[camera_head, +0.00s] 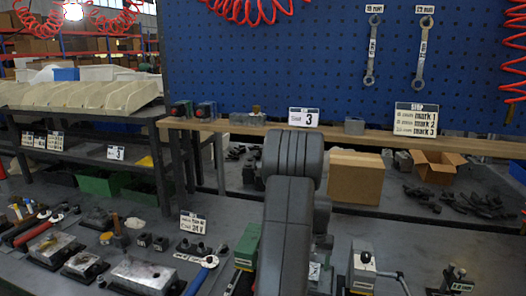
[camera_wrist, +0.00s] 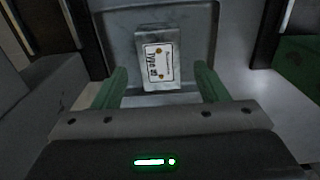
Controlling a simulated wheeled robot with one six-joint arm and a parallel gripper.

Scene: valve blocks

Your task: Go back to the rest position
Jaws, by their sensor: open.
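In the wrist view my gripper (camera_wrist: 161,80) is open, with its two green fingers spread apart. A grey metal block (camera_wrist: 145,38) with a white label marked "Type" lies ahead of the fingers, roughly centred in the gap. Its near end comes close to the level of the fingertips; I cannot tell whether anything touches. The block sits in front of a grey holder (camera_wrist: 195,25). In the head view my arm stands upright in the middle and my gripper is hidden behind it.
The grey bench (camera_head: 150,225) holds metal blocks (camera_head: 145,272), tools and a sign (camera_head: 193,222) at left. A green vise-like device (camera_head: 246,245) and a lever device (camera_head: 362,268) flank my arm. Behind are a shelf (camera_head: 380,138), cardboard boxes (camera_head: 356,177) and a blue pegboard (camera_head: 270,60).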

